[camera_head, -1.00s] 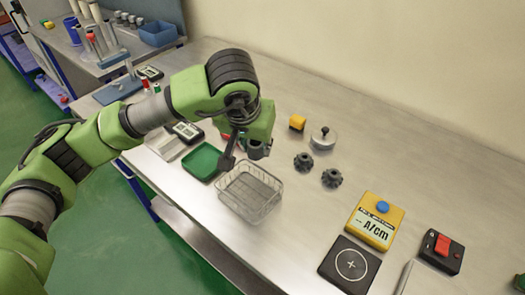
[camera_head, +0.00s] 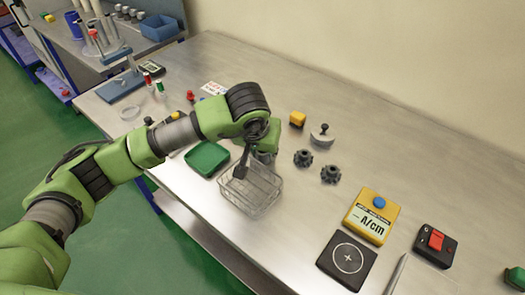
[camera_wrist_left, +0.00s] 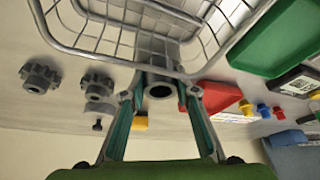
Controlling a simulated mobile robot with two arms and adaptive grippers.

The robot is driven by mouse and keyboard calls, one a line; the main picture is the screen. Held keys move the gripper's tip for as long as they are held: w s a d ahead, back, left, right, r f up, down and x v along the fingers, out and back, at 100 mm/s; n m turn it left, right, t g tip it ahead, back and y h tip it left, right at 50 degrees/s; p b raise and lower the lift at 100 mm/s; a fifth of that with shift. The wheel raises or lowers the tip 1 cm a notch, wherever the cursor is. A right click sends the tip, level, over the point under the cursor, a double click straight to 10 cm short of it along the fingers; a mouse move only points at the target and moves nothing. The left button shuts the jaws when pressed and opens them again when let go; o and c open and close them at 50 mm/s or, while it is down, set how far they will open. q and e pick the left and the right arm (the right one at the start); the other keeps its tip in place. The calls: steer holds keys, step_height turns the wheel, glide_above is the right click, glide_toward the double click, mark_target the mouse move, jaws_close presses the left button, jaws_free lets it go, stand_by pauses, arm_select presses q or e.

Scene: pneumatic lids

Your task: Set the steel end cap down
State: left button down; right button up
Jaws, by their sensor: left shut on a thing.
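My left gripper (camera_head: 251,164) is over the far edge of the wire basket (camera_head: 250,205) in the head view, one dark finger in front of the basket's mesh. It is shut on a dark grey hollow cylinder, the steel end cap (camera_wrist_left: 160,86), which shows between the fingertips (camera_wrist_left: 160,95) in the left wrist view. In the head view the cap (camera_head: 265,157) is partly hidden by the gripper. The basket rim (camera_wrist_left: 105,57) is close to the fingertips in the wrist view. I cannot tell whether the cap touches anything. My right gripper is not in view.
A green tray (camera_head: 207,159) is left of the basket. Two dark gears (camera_head: 303,158), a round weight (camera_head: 322,137) and a yellow block (camera_head: 297,118) stand to its right. A yellow meter (camera_head: 372,215) and black pad (camera_head: 347,260) are farther right. Bare table lies between.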

arm_select(q)
steer(key=c, duration=1.9)
jaws_free()
steer(key=shift+f, duration=0.15)
steer(key=o, duration=0.3)
